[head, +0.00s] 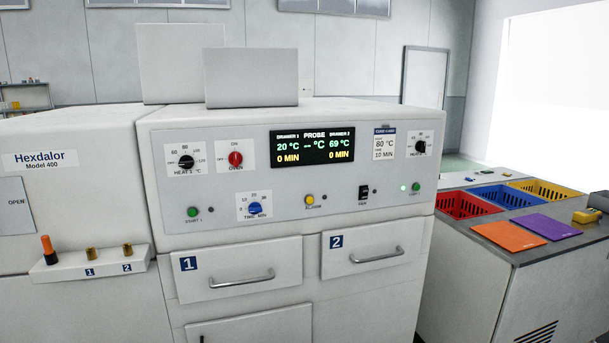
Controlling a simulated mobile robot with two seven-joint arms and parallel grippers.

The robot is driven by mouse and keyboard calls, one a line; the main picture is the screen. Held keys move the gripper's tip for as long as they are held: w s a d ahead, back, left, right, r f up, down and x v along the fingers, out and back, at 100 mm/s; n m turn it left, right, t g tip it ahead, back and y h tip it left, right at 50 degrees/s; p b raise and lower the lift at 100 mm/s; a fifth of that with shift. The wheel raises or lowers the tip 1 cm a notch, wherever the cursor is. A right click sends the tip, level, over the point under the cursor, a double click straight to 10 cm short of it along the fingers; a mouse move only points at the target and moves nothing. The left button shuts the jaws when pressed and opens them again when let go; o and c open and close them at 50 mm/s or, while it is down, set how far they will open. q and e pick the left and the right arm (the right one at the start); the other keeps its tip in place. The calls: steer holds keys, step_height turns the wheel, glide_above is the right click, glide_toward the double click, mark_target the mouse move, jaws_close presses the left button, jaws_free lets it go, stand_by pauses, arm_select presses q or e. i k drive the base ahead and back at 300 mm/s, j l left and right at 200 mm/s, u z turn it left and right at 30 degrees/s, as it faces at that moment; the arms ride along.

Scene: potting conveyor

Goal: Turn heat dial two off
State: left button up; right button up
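The heat dial two (419,147) is a small black knob on a white scale plate at the right end of the control panel. Its label is small and its pointer setting is too fine to read. The display (313,147) reads 69 °C and 0 MIN for drawer 2, and 20 °C and 0 MIN for drawer 1. The similar heat dial one (186,162) is at the panel's left. Neither of my grippers is in view.
A card (384,143) reading 80 °C, 10 MIN sits just left of the dial. Drawer handles (377,255) stick out below the panel. At right, a counter holds red (465,205), blue and yellow baskets. Space before the panel is clear.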

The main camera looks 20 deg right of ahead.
mark_target(421, 145)
steer(key=z, duration=1.45)
